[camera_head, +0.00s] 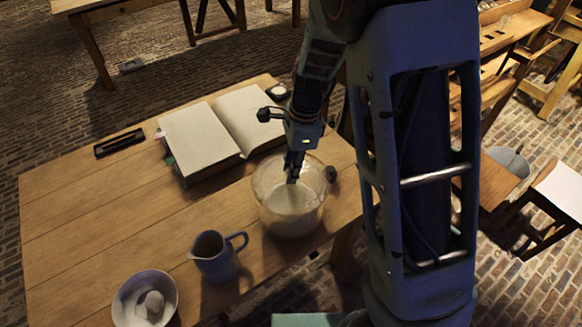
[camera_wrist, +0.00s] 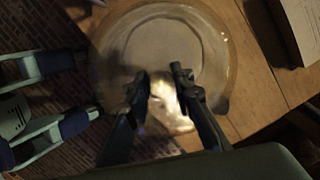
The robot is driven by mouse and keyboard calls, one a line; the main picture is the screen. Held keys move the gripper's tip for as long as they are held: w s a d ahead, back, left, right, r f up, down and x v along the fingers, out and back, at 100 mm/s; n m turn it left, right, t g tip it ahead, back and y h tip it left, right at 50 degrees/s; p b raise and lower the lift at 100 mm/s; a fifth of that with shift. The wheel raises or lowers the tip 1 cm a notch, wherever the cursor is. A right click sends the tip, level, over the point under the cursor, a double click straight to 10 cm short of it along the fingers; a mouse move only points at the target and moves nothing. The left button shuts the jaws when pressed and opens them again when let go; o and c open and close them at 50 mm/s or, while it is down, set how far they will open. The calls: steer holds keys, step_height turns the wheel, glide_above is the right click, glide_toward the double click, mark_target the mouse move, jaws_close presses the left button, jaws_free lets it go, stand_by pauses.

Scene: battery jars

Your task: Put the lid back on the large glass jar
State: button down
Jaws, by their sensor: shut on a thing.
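The large glass jar (camera_head: 292,217) stands upright near the table's right edge, with something pale in its lower part. My gripper (camera_head: 293,177) points down over the jar's mouth. In the wrist view, my gripper (camera_wrist: 165,88) is shut on a bright, shiny piece (camera_wrist: 164,100), which looks like part of the clear lid. The jar's round glass outline (camera_wrist: 108,62) lies behind the fingers. The lid's rim is hard to tell from the jar's glass, so I cannot tell if they touch.
A small dark knob-like thing (camera_head: 331,173) shows at the jar's right side. An open book (camera_head: 200,140) lies behind the jar. A jug (camera_head: 215,262) and a bowl (camera_head: 122,304) holding an egg-like thing stand at the front. The table's (camera_head: 75,215) left part is mostly clear.

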steer(key=c, duration=1.6)
jaws_free()
steer(key=shift+o, duration=0.3)
steer(key=o, duration=0.4)
steer(key=shift+r, duration=0.15)
steer(key=shift+r+p, duration=3.2)
steer(key=shift+r, duration=0.2)
